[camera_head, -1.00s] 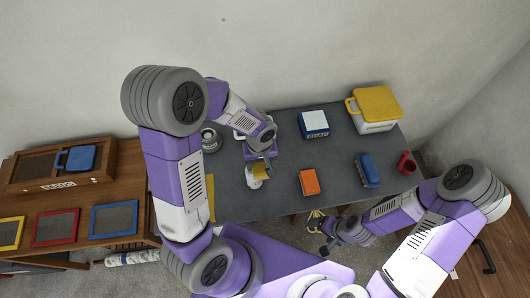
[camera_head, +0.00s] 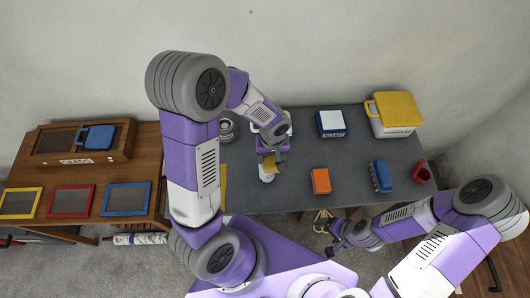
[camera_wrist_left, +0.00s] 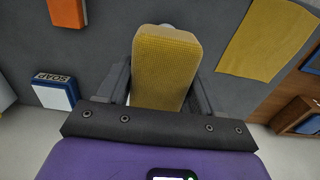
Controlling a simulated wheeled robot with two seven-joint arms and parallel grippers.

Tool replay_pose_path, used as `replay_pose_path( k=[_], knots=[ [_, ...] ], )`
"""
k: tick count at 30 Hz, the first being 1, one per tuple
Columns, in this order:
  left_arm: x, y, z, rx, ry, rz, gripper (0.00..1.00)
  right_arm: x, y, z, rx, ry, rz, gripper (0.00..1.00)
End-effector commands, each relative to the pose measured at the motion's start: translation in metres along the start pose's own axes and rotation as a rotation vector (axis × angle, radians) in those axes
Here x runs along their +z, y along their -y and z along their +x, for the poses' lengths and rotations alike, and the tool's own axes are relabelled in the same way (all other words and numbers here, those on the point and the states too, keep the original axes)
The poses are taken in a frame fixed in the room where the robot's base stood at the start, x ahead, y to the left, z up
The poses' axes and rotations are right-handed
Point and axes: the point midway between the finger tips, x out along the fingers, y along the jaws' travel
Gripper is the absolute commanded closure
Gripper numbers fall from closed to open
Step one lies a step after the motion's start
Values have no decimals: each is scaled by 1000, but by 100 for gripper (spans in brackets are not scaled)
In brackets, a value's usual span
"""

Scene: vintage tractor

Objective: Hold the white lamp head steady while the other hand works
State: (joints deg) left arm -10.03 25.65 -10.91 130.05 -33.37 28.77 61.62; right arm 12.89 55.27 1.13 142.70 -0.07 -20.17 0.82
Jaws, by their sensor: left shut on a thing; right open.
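My left gripper (camera_head: 268,165) points down over the grey table. It is shut on a yellow textured block (camera_wrist_left: 163,70), which fills the gap between its fingers in the left wrist view. A small white rounded thing (camera_head: 267,177), possibly the lamp head, shows just below the gripper in the head view. In the left wrist view only a pale edge shows past the block, so I cannot tell whether they touch. My right gripper (camera_head: 336,243) is open and empty, low in front of the table's near edge.
On the grey table (camera_head: 290,192) are an orange block (camera_head: 320,181), a blue block (camera_head: 380,175), a red cup (camera_head: 421,174), a soap box (camera_head: 331,123), a yellow-lidded white box (camera_head: 394,114) and a yellow cloth (camera_wrist_left: 268,40). A wooden table (camera_head: 140,170) with coloured frames stands left.

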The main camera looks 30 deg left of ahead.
Motion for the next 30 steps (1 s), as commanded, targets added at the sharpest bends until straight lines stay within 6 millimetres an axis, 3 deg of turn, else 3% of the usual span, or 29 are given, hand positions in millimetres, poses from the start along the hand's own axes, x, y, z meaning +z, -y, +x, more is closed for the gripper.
replay_pose_path(
  k=[15,30],
  knots=[
    [8,-7,-3,-1,1,-2,59,0,-1,3,0,0,0,12],
    [-20,38,-23,0,0,-6,59,1,6,-16,0,0,0,12]
  ],
)
